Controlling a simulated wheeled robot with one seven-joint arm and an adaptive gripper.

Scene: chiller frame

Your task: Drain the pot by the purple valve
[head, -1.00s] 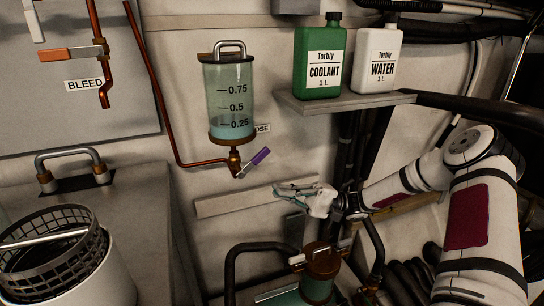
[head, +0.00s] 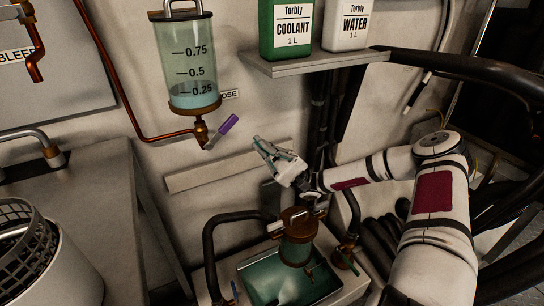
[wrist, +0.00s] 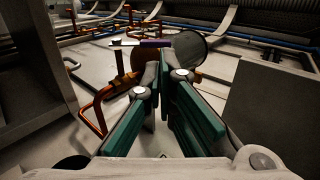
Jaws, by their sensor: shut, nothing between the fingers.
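The pot (head: 190,62) is a clear, graduated cylinder with brown end caps on the back wall. Its pale blue liquid stands near the 0.25 mark. The purple valve (head: 229,123) is a lever on the copper fitting under the pot, tilted up to the right. It also shows in the wrist view (wrist: 152,43), beyond the fingertips. My gripper (head: 261,146) is to the lower right of the lever, apart from it in the head view, with its fingers pointing up left. In the wrist view my gripper (wrist: 157,72) has its green-padded fingers together and empty.
A shelf (head: 315,62) with green coolant (head: 285,28) and white water (head: 346,24) bottles is above my arm. A green-lined basin (head: 262,283) and a smaller vessel (head: 297,249) are below my gripper. A grey cabinet (head: 95,185) and black hoses flank it.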

